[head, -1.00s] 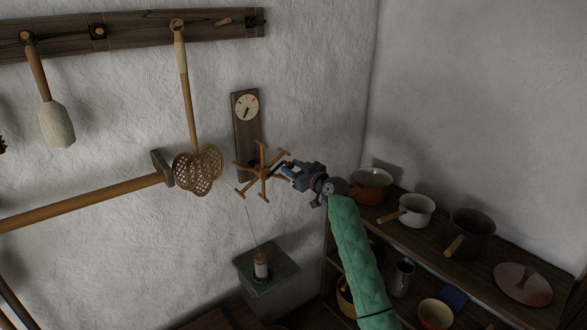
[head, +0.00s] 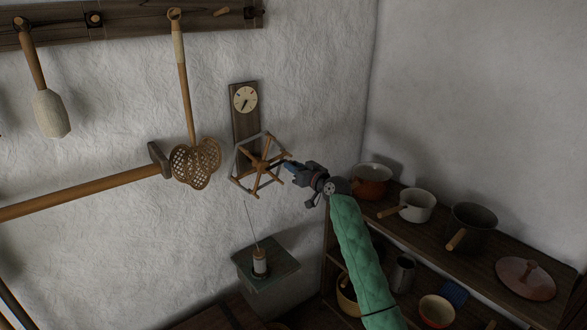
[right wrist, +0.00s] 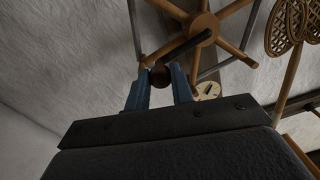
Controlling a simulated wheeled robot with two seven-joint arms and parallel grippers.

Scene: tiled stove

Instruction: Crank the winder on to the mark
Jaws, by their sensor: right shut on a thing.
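The winder (head: 259,165) is a wooden wheel of spokes on a dark wall board (head: 246,125), with a grey band joining its spoke ends. It also fills the top of the right wrist view (right wrist: 203,28). A pale round dial (head: 244,99) with a dark hand pointing down-left sits above it. A mark on the dial is too small to tell. My right gripper (head: 289,167) is at the winder's right side. In the right wrist view its blue fingers are shut on a dark brown crank knob (right wrist: 160,77). My left gripper is out of view.
A spool (head: 260,262) with a thread rising from it stands on a green-topped block (head: 268,277) below. A woven beater (head: 195,163) hangs left of the winder, beside a long-handled mallet (head: 160,160). Pots (head: 417,206) crowd the shelf (head: 440,235) at right.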

